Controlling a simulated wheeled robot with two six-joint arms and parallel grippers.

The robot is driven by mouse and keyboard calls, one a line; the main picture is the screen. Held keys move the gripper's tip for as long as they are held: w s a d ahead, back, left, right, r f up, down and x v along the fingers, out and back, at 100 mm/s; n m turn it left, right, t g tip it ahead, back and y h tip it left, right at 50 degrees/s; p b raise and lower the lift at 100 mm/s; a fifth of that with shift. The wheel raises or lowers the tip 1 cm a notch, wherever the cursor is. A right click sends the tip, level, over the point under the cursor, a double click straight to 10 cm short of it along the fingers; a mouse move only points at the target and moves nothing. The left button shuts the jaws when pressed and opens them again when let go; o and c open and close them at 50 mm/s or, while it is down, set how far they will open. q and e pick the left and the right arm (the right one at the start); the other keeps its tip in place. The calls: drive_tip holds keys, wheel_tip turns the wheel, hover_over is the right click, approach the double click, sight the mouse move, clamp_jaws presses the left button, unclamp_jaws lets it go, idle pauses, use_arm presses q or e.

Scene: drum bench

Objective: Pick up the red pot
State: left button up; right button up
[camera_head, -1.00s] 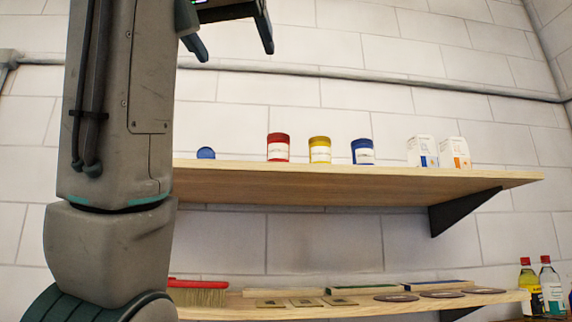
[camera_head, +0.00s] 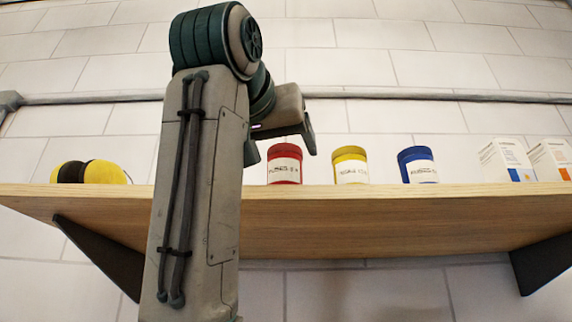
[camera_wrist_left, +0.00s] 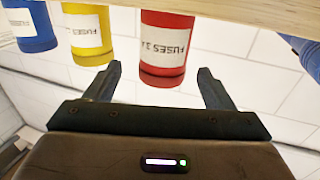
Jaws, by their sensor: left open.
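The red pot (camera_head: 284,164), with a white label, stands upright on the upper wooden shelf (camera_head: 400,205). In the left wrist view, which is upside down, the red pot (camera_wrist_left: 166,50) shows between and beyond the two open fingers (camera_wrist_left: 159,84). Nothing is held, and I see no finger touching the pot. My right gripper is not in view.
A yellow pot (camera_head: 350,166) and a blue pot (camera_head: 418,166) stand to the right, then white cartons (camera_head: 506,160). Yellow and black ear defenders (camera_head: 90,172) sit at the shelf's left. A blue thing (camera_wrist_left: 306,52) shows at the left wrist view's edge.

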sight(286, 160)
use_arm(q)
drive_tip(key=shift+x, duration=0.75)
drive_tip(key=p+x, duration=0.3)
drive_tip(key=p, duration=0.1)
drive_tip(key=shift+w+r, duration=0.3)
drive_tip(key=shift+w, duration=0.1)
drive_tip(key=shift+w+d+f, duration=0.15)
drive_tip(key=shift+w+f, duration=0.05)
drive_tip(key=shift+w, duration=0.5)
drive_tip(key=shift+s, duration=0.15)
drive_tip(key=c, duration=1.1)
